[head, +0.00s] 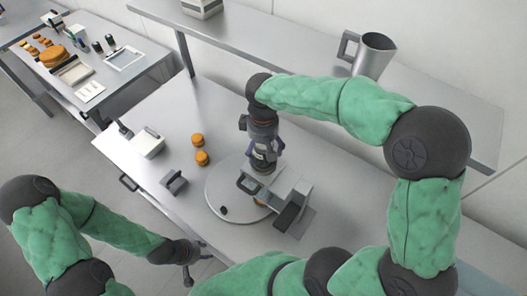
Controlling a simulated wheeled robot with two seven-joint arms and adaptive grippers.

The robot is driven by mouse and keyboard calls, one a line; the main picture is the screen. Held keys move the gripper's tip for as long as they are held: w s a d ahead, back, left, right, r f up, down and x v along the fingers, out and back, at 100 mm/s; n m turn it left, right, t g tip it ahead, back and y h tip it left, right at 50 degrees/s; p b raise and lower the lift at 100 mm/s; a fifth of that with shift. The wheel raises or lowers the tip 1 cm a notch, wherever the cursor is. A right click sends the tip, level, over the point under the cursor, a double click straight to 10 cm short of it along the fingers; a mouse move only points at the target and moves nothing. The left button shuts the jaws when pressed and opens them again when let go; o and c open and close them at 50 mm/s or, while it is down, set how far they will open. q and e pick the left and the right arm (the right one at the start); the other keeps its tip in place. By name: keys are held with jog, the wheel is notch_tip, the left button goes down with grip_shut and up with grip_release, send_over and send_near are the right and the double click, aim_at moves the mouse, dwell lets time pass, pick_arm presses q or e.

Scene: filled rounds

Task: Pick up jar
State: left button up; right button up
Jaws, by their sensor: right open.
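My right gripper (263,160) points down above the grey round plate (222,190) on the table. It is open. A grey blocky device (290,200) stands right below it. A small orange thing (260,203) shows partly beneath this device. I cannot make out a clear jar; the area under my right gripper is partly hidden by the gripper and the device. Two small orange round things (197,140) (202,158) stand on the table left of the gripper, apart from it. My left gripper (197,266) hangs low at the table's front edge, with its fingers apart and empty.
A metal pitcher (373,55) stands on the back shelf (300,47). A white box (148,143) and a small grey block (173,181) are on the table's left part. A side table (135,76) holds several small items. My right arm crosses over the table's right side.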

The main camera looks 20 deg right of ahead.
notch_tip(320, 180, down, 2)
jog(key=shift+s+f, duration=0.1)
jog(key=shift+s, duration=0.05)
jog(key=shift+f, duration=0.55)
jog(key=c, duration=1.4)
jog(key=shift+o, duration=0.2)
